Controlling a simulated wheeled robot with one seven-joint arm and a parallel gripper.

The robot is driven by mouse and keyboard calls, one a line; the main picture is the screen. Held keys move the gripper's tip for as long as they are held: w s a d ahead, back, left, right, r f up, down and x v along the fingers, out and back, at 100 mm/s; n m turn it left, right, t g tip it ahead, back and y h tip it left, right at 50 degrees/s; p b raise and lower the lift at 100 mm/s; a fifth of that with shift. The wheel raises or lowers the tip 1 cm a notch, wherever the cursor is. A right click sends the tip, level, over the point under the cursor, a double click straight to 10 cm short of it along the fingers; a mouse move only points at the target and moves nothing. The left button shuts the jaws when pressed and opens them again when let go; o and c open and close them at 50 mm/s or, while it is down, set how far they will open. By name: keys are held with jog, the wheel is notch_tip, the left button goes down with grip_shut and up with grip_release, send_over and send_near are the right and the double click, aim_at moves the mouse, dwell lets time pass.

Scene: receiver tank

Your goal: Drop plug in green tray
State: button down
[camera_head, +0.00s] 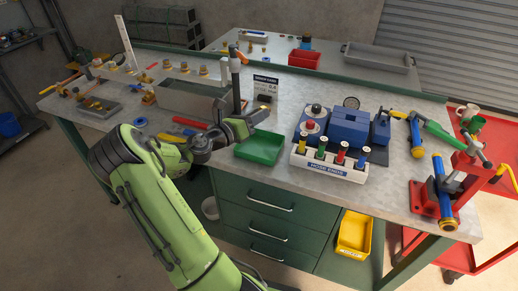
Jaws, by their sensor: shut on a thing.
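The green tray (259,148) lies on the grey bench top near its front edge and looks empty. My gripper (261,112) is above and behind the tray, its fingers pointing to the right. It is shut on the plug, a small dark piece (264,99) at the fingertips. The plug is too small to make out clearly and is partly hidden by the fingers.
An order card (266,85) stands behind my gripper. A white rack of colored hose ends (329,166) and a blue block assembly (349,126) stand right of the tray. A grey tank (188,97) stands left. A yellow bin (354,234) sits below the bench top.

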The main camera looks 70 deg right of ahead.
jog(key=shift+f+b, duration=3.1)
jog(key=shift+b, duration=0.55)
jog(key=shift+r, duration=0.1)
jog(key=c, duration=0.8)
grip_release()
jog(key=shift+o, duration=0.2)
jog(key=p+v, duration=0.4)
jog(key=v, duration=1.1)
jog(key=shift+w+a, duration=0.15)
jog(key=shift+a, duration=0.2)
jog(key=shift+p, duration=0.3)
